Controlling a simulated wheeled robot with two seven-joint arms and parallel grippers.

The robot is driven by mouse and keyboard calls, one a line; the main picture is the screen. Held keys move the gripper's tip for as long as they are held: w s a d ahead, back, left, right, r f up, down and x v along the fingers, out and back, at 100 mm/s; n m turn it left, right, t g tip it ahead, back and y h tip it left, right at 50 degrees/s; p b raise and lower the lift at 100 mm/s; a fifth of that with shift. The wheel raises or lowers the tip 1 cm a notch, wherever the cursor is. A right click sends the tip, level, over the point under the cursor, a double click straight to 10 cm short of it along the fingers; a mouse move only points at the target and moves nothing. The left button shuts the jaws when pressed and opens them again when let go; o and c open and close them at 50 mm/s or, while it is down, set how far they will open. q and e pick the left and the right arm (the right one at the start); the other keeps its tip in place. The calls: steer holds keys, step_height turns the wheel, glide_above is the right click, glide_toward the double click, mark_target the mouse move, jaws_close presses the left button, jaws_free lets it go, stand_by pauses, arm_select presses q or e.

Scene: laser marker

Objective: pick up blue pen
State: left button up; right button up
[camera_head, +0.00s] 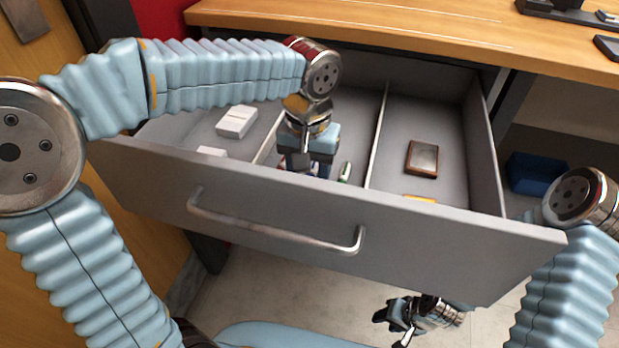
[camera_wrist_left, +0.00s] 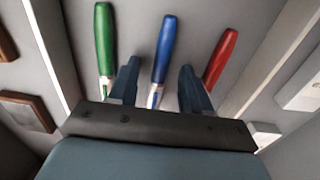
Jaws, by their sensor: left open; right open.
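The blue pen (camera_wrist_left: 165,48) lies in the drawer's middle compartment, between a green pen (camera_wrist_left: 104,40) and a red pen (camera_wrist_left: 220,58). My left gripper (camera_wrist_left: 158,72) is open, with one fingertip on each side of the blue pen's line in the left wrist view. I cannot tell how far above it the fingertips are. In the head view the left gripper (camera_head: 300,163) reaches down into the drawer and mostly hides the blue pen; the green pen (camera_head: 345,172) shows beside it. My right gripper (camera_head: 398,318) is open and empty, below the drawer front.
The open grey drawer (camera_head: 300,210) has thin dividers. White boxes (camera_head: 237,121) lie in the left compartment; a brown-framed block (camera_head: 422,158) and a yellow item (camera_head: 420,199) lie in the right one. A wooden tabletop (camera_head: 400,32) overhangs the back. A blue bin (camera_head: 535,173) stands at right.

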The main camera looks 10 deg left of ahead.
arm_select(q)
steer(key=shift+c, duration=0.2)
jaws_close()
